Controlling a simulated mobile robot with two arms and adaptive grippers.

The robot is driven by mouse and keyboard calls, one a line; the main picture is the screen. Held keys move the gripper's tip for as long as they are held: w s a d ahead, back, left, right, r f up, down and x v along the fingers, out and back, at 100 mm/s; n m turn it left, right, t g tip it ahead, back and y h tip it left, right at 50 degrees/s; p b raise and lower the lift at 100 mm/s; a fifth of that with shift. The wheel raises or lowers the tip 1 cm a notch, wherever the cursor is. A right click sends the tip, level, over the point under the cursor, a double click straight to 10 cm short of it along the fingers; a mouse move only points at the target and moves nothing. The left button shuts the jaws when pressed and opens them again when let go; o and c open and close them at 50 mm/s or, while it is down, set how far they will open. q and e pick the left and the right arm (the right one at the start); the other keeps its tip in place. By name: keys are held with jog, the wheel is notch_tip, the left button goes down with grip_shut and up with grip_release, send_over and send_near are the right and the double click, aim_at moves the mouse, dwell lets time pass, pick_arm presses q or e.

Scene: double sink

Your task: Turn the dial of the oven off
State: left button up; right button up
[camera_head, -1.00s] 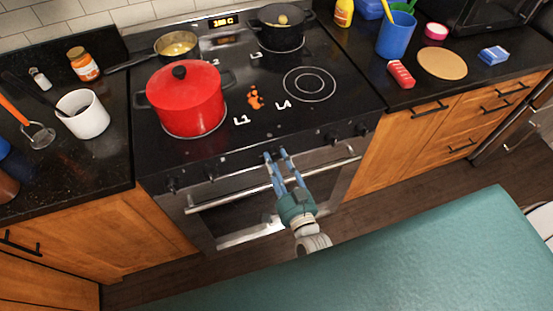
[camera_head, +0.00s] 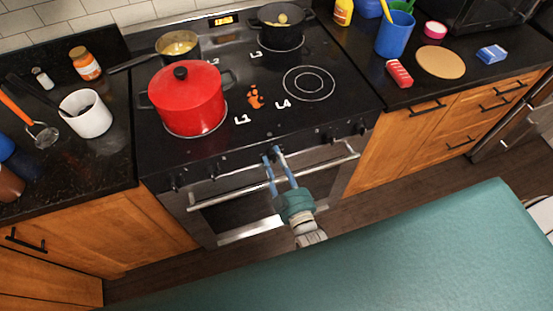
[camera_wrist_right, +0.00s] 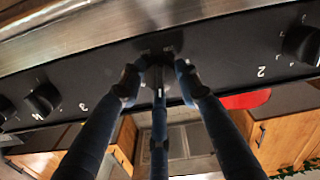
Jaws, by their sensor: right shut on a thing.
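The oven (camera_head: 275,190) stands under a black cooktop, with a row of black dials along its front panel. My right gripper (camera_head: 273,154) is at the middle of this panel. In the right wrist view, my right gripper (camera_wrist_right: 158,72) has its fingers closed around the middle dial (camera_wrist_right: 157,58); the fingers hide much of it, so its setting cannot be read. The oven display (camera_head: 222,20) glows orange at the back; its text is too small to read. My left gripper is not in view.
The oven door handle (camera_head: 225,192) runs just below the dials. Neighbouring dials show on both sides, one by the mark 2 (camera_wrist_right: 298,46) and one by the mark 4 (camera_wrist_right: 42,100). A red pot (camera_head: 185,105) stands on the cooktop. A teal surface (camera_head: 400,250) fills the lower foreground.

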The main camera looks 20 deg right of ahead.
jog(key=shift+w+r+n, duration=0.1)
jog(key=shift+r+n, duration=0.1)
jog(key=shift+n, duration=0.45)
jog(key=shift+w+r+n, duration=0.1)
jog(key=shift+r+n, duration=0.1)
jog(key=shift+n, duration=0.75)
jog(key=o, duration=1.2)
jog(key=shift+f, duration=0.15)
jog(key=shift+s, duration=0.1)
jog(key=shift+s+f, duration=0.1)
jog(key=shift+s, duration=0.1)
jog(key=s, duration=1.1)
jog(key=shift+s+d, duration=0.15)
jog(key=shift+s, duration=0.1)
